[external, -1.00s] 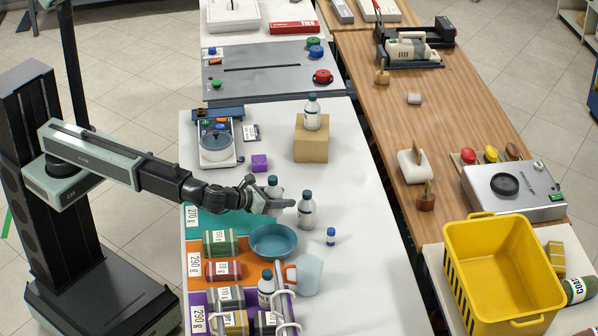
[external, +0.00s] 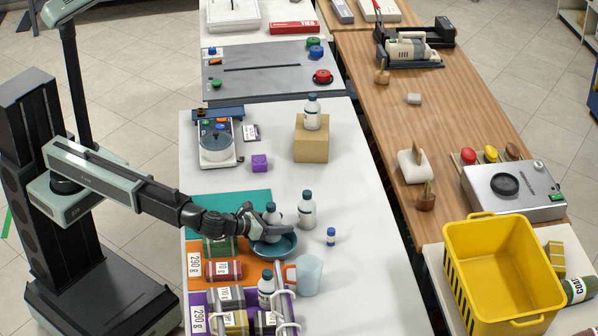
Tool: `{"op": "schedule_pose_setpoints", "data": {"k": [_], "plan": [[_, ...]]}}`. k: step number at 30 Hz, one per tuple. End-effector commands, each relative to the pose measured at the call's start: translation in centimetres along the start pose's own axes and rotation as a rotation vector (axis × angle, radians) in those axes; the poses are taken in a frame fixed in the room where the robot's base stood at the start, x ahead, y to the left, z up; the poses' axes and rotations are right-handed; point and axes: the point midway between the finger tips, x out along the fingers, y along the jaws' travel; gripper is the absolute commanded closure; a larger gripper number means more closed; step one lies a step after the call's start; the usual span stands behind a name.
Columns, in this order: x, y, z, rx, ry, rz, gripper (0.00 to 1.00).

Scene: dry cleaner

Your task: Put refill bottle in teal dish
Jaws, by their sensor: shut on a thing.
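The refill bottle (external: 274,213), white with a dark cap, stands roughly upright in my gripper (external: 268,228), which is shut on it. It is over the teal dish (external: 288,247), a round shallow bowl partly hidden by my gripper. I cannot tell whether the bottle's base touches the dish. Similar bottles show nearby: one (external: 307,211) stands on the white table just right of my gripper, one (external: 312,113) stands on a cardboard box, and one (external: 266,290) is among the items at the front.
A clear mug with an orange handle (external: 310,275) and a small blue-capped vial (external: 331,236) stand right of the dish. Labelled rolls (external: 222,271) lie on coloured mats at left. The table's right side is clear.

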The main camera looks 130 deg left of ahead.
Motion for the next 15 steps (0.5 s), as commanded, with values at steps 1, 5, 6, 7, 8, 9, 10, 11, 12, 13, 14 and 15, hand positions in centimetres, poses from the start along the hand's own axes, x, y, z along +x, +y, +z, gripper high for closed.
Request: {"op": "schedule_pose_setpoints", "data": {"k": [1,5,6,7,8,9,10,11,12,13,14,15], "plan": [[0.37,0.0,-0.87,0.0,-0.001,0.0,1.0],[0.19,0.01,-0.42,0.0,-0.001,0.0,1.0],[0.19,0.01,-0.41,0.0,-0.001,0.0,1.0],[0.18,0.01,-0.41,0.0,-0.001,0.0,1.0],[0.2,0.01,-0.45,0.0,-0.001,0.0,1.0],[0.26,0.01,-0.59,0.0,-0.001,0.0,1.0],[0.31,0.01,-0.72,0.0,-0.001,0.0,1.0],[0.36,0.01,-0.83,0.0,-0.001,0.0,1.0],[0.41,0.01,-0.95,0.0,-0.001,0.0,1.0],[0.44,0.01,-1.03,0.0,-0.001,0.0,1.0],[0.48,0.01,-1.12,0.0,-0.001,0.0,1.0],[0.53,0.01,-1.23,0.0,-0.001,0.0,1.0]]}}
